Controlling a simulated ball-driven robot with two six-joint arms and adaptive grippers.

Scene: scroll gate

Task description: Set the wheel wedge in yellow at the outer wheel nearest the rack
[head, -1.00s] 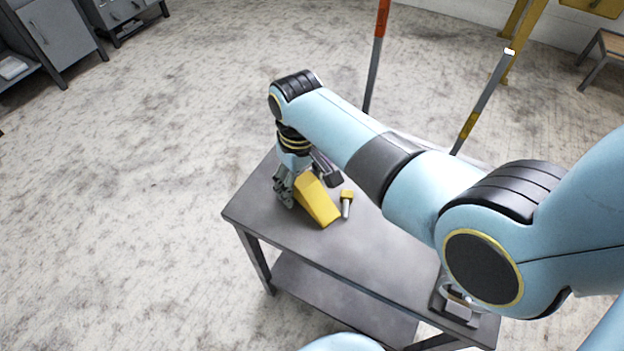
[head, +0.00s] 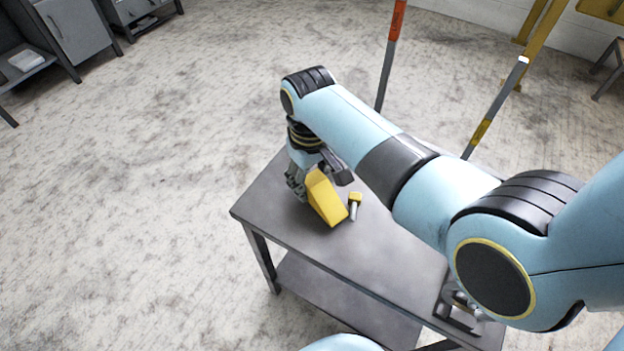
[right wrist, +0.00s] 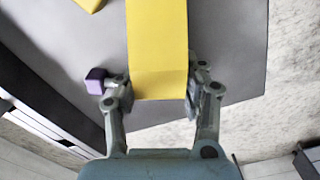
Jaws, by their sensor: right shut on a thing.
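The yellow wheel wedge (head: 326,199) is at the far left part of the grey table (head: 268,208). My right gripper (head: 302,184) is shut on the wedge near one end. In the right wrist view the yellow wedge (right wrist: 158,50) lies between the two fingers (right wrist: 158,88). I cannot tell whether the wedge rests on the table or is just above it. The outer wheel and the rack cannot be made out.
A purple block (right wrist: 95,80) is by the left finger in the wrist view. Floor to the left is clear.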

